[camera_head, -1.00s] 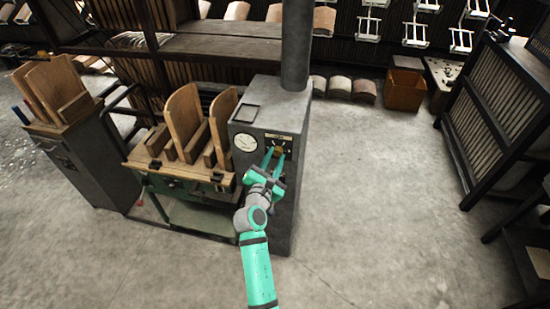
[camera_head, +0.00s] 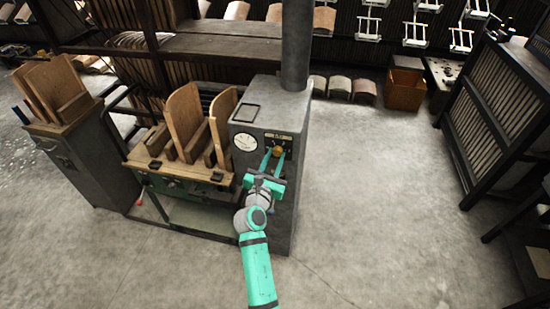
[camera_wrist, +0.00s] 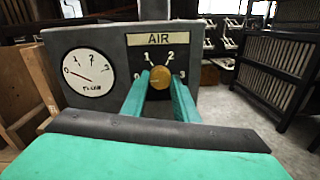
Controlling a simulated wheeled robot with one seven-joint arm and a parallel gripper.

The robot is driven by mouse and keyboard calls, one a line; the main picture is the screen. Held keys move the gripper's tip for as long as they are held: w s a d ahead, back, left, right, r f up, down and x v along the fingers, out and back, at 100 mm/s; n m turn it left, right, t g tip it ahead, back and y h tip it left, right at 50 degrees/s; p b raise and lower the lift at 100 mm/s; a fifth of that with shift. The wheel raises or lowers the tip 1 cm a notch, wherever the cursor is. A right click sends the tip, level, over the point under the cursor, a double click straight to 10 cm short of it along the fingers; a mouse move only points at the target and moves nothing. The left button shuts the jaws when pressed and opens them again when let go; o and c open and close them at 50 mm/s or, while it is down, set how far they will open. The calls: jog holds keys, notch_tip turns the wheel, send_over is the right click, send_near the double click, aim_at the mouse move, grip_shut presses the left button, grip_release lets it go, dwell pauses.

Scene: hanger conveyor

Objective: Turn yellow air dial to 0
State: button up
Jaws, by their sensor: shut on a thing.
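The yellow air dial (camera_wrist: 160,77) sits on a dark panel under a plate reading AIR, with numbers around it: 0 at left, 1 and 2 above, 3 at right. A faint line on its face seems to point left, towards the 0, but it is small. In the head view the dial (camera_head: 278,151) shows on the front of the grey cabinet (camera_head: 243,192). My gripper (camera_wrist: 161,76) has one finger on each side of the dial and is shut on it. The gripper (camera_head: 270,157) also shows in the head view, reaching up from below.
A round white gauge (camera_wrist: 89,73) is left of the dial, its needle near 0. A bench with wooden boards (camera_head: 183,120) stands left of the cabinet. The floor to the right is clear up to a dark slatted rack (camera_head: 495,115).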

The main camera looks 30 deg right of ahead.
jog(key=shift+f, duration=0.1)
jog(key=o, duration=1.1)
jog(key=shift+c, duration=0.2)
jog(key=v, duration=1.1)
jog(key=shift+w, duration=0.1)
